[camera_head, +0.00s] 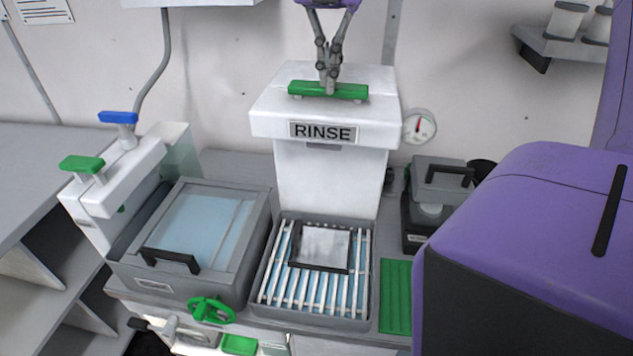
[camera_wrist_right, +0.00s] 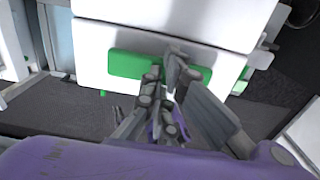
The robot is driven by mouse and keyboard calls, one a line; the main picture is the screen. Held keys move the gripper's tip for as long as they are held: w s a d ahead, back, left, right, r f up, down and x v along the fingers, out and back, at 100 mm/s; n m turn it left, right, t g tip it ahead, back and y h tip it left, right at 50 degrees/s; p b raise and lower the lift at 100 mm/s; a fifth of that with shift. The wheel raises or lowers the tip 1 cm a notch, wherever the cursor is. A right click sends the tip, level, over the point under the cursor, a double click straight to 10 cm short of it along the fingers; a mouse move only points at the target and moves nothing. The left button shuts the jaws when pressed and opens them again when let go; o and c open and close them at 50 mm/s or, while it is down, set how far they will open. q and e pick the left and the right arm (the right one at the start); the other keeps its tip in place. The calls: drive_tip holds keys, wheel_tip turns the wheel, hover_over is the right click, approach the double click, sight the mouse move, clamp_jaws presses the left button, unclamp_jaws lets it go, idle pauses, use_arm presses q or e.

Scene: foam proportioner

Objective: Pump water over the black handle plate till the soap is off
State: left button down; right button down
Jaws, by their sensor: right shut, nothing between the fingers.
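The black handle plate (camera_head: 322,247), a square black frame around a pale grey face, lies flat on a white slatted rack in the grey rinse tray (camera_head: 272,292). I cannot tell how much of the pale face is soap. Above it stands the white RINSE unit (camera_head: 330,175) with a green pump bar (camera_head: 350,91) on top. My right gripper (camera_head: 328,82) is shut and empty, its fingertips at the middle of the bar. In the wrist view the gripper (camera_wrist_right: 172,70) overlaps the green bar (camera_wrist_right: 130,66); contact is hard to judge. My left gripper is out of view.
Left of the tray is a lidded grey basin (camera_head: 190,235) with a black handle, beside a dispenser with green (camera_head: 82,163) and blue (camera_head: 118,117) knobs. A gauge (camera_head: 419,126), a grey box (camera_head: 432,195) and a green ribbed mat (camera_head: 395,295) are at right.

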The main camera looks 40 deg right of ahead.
drive_tip(key=shift+r, duration=2.7)
drive_tip(key=shift+p, duration=0.3)
wheel_tip(320, 180, up, 6)
